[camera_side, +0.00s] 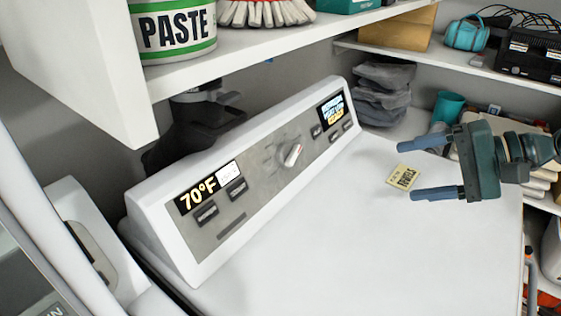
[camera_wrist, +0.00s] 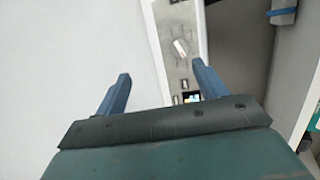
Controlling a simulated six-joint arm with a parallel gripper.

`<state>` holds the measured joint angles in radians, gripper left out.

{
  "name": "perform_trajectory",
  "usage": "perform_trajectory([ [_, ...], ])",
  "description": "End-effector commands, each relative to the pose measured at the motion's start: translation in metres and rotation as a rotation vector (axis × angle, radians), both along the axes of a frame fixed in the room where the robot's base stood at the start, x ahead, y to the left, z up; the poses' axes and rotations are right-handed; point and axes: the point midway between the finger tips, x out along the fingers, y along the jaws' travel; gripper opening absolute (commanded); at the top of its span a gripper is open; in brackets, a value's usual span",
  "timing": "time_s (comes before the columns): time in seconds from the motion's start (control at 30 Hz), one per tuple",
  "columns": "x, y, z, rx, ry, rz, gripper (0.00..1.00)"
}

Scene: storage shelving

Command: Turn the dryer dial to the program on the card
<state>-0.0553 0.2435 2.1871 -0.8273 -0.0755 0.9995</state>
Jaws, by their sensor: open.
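The dryer's control panel (camera_side: 245,166) slants along the back of the white top. The marks around the dial are too small to read. My gripper (camera_side: 418,166) is open and empty above the right side of the dryer top, near the card and apart from the dial.
A shelf (camera_side: 290,45) with a PASTE tub (camera_side: 174,32) and a brush (camera_side: 265,12) overhangs the panel's left part. A display (camera_side: 208,188) reads 70°F. Folded dark cloths (camera_side: 383,90) and a teal cup (camera_side: 447,107) stand behind. The dryer top is mostly clear.

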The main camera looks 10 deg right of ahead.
Motion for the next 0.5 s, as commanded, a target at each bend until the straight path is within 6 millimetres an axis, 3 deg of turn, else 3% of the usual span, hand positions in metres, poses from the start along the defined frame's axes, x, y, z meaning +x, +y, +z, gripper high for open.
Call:
perform_trajectory([
  [0.2,0.027,0.025,-0.017,0.261,0.161,-0.074,0.71],
  [0.5,0.062,0.043,-0.045,0.624,0.422,-0.198,0.71],
])
